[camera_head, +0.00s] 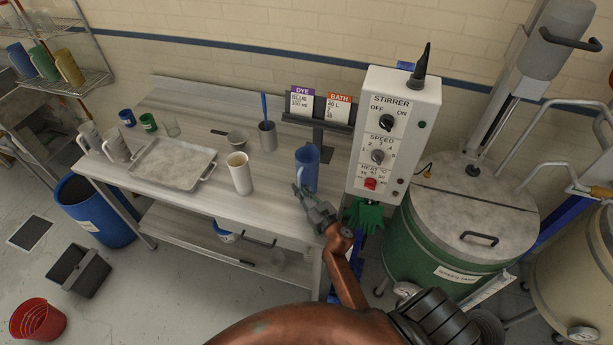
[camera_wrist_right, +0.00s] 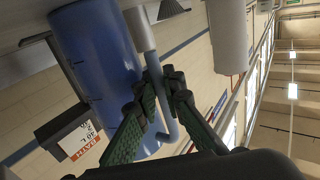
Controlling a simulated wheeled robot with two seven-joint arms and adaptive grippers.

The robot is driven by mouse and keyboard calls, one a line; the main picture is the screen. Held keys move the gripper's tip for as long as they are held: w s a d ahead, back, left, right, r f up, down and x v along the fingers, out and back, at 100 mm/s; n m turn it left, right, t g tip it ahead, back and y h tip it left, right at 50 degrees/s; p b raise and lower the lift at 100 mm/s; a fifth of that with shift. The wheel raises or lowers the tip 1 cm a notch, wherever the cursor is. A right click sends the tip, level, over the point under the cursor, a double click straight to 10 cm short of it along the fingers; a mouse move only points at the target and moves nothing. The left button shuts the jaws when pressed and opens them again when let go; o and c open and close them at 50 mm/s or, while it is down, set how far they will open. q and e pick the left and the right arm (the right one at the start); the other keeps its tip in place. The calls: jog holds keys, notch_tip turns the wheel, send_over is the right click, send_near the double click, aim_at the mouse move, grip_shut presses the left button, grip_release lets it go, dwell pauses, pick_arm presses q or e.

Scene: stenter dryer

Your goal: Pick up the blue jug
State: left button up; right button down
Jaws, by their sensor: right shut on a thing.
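The blue jug (camera_head: 307,166) is upright at the right end of the steel table, just left of the stirrer control box. My right gripper (camera_head: 303,190) reaches it from the front. In the right wrist view the jug (camera_wrist_right: 95,70) fills the left side, with its handle (camera_wrist_right: 165,112) running between the green-padded fingers. The right gripper (camera_wrist_right: 166,80) is shut on the handle. Whether the jug's base touches the table is hard to tell. My left gripper is not in view.
A cream jug (camera_head: 240,174) and a grey beaker holding a blue rod (camera_head: 267,136) stand left of the blue jug. A metal tray (camera_head: 172,165) lies farther left. The stirrer control box (camera_head: 395,135) and green vat (camera_head: 450,250) bound the right side.

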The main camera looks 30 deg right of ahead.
aim_at(299, 173)
dwell(0.5)
notch_tip(299, 173, up, 10)
jog(key=p, duration=0.3)
dwell(0.3)
